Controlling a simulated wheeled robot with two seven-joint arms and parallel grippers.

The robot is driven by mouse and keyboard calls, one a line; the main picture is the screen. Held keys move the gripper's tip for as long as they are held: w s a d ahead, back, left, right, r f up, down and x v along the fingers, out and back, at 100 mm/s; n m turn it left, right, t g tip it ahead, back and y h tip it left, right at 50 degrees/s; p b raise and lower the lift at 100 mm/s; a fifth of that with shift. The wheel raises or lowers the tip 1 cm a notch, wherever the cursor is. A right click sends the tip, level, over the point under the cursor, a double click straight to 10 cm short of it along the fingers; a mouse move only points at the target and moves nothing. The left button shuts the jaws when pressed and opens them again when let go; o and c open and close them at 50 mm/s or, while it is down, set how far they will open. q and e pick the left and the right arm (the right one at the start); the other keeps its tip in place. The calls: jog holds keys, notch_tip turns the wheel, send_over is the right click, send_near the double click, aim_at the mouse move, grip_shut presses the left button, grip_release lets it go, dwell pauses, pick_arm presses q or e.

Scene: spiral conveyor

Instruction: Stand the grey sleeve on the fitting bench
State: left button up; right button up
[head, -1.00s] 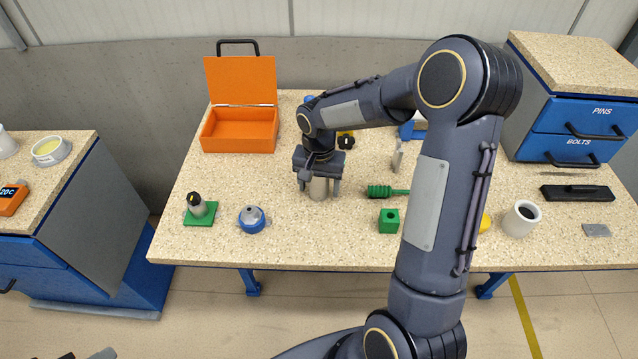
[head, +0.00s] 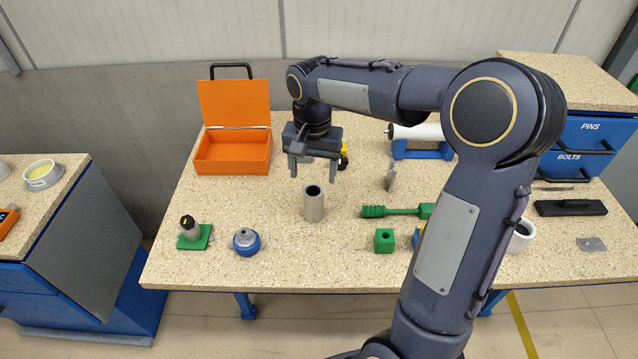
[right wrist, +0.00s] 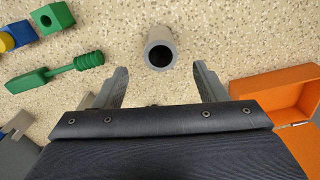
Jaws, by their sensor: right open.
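The grey sleeve (head: 314,205) stands upright on the speckled bench top (head: 280,260), its open bore facing up. It also shows in the right wrist view (right wrist: 160,47), between and beyond the fingertips. My right gripper (head: 313,178) is open and empty, above and behind the sleeve, apart from it. Its two fingers also show in the right wrist view (right wrist: 160,82). My left gripper is not in view.
An open orange box (head: 232,155) stands behind left. A blue round part (head: 246,243) and a green base with a grey-black piece (head: 194,235) lie front left. A green tool (head: 395,211), green block (head: 384,241) and white cup (head: 520,237) stand to the right.

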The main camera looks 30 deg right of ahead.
jog(key=s+a+n+t+y, duration=0.1)
jog(key=s+a+n+t, duration=0.1)
jog(key=s, duration=0.9)
jog(key=s+a+n+t+y, duration=0.2)
jog(key=s+a+n+t, duration=0.1)
jog(key=s, duration=0.8)
jog(key=shift+a+r+n+y, duration=0.3)
jog(key=shift+a+n, duration=0.6)
jog(key=shift+a, duration=0.25)
